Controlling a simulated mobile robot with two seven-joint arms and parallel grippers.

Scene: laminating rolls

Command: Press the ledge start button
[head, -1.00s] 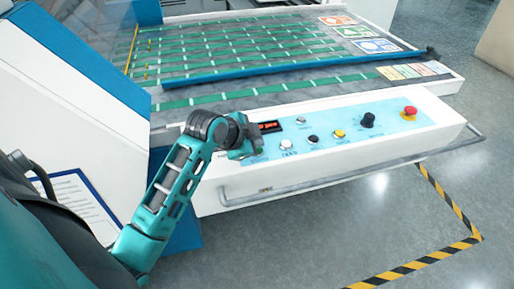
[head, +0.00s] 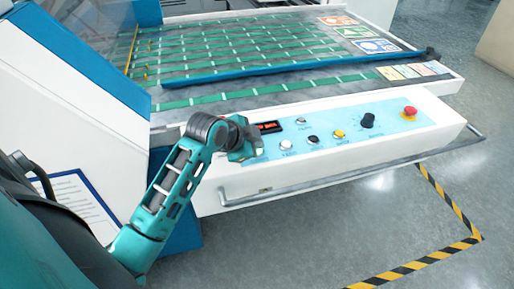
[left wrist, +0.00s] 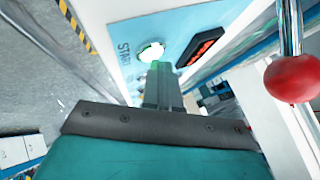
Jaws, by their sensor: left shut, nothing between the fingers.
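In the left wrist view a round button (left wrist: 151,50), white with a green glow, sits on the light blue panel beside the word START. My left gripper (left wrist: 157,68) is shut and empty. Its fingertips overlap the button's near edge in that view; I cannot tell whether they touch it. In the head view the left gripper (head: 250,148) is over the left end of the ledge's control panel (head: 385,113). It seems to hide the START button there. My right gripper is not in view.
A red-digit display (head: 268,127) is close beside the gripper. White buttons (head: 286,145), a black button (head: 312,140), a yellow button (head: 339,134), a black knob (head: 367,121) and a red mushroom button (head: 410,111) lie to the right. A metal rail (head: 350,176) runs along the ledge front.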

